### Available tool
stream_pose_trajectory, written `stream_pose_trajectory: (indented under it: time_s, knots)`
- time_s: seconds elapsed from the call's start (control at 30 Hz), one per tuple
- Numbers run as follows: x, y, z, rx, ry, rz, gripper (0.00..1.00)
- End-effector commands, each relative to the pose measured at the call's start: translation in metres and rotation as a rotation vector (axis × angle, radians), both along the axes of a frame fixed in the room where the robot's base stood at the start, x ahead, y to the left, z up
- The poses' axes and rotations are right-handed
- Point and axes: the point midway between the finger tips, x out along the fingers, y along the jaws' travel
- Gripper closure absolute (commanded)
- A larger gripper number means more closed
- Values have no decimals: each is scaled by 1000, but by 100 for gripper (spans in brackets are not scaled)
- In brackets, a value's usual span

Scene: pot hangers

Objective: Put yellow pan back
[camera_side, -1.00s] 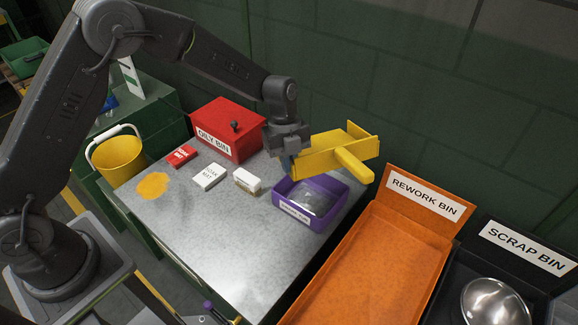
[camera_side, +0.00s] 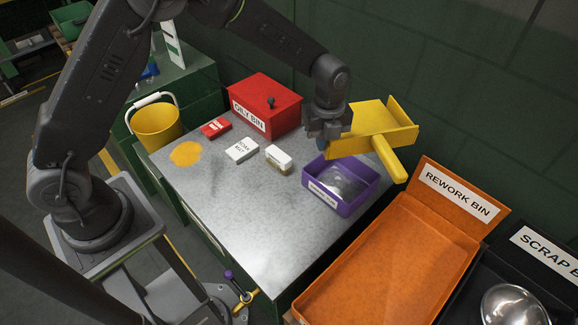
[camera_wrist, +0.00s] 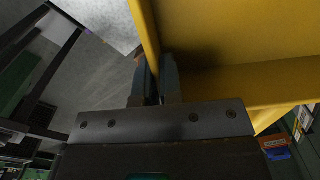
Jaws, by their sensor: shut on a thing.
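The yellow pan (camera_side: 370,122) is a dustpan-like tray with raised walls and a stubby handle pointing down to the right. My gripper (camera_side: 324,143) is shut on one wall of it at its left end and holds it in the air, above and behind the purple bin. In the wrist view, the yellow pan (camera_wrist: 230,35) fills the upper right, and the two fingers of my gripper (camera_wrist: 155,82) close on its thin wall. The far side of the pan and any resting place for it are not clear.
A purple bin (camera_side: 328,201) holding something metallic stands below the pan. A red oily bin (camera_side: 285,112), small boxes and a yellow patch (camera_side: 186,153) are on the metal table (camera_side: 235,205). An orange rework bin (camera_side: 385,245) stands right; a yellow bucket (camera_side: 157,127) stands left.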

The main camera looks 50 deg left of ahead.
Motion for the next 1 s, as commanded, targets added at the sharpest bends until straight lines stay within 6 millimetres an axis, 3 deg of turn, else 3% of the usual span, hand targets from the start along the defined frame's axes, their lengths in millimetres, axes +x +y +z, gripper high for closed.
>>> stream_pose_trajectory:
  time_s: [0.17,0.33,0.47,0.57,0.73,0.83,1.0]
  knots:
    - [-2,18,-14,1,3,22,100]
    - [-15,73,-55,2,8,88,100]
    - [-40,124,-93,2,9,152,100]
    - [-68,160,-120,2,11,205,100]
    - [-130,210,-158,0,13,301,100]
    - [-174,230,-174,-1,12,361,100]
    - [-242,243,-187,-3,10,454,100]
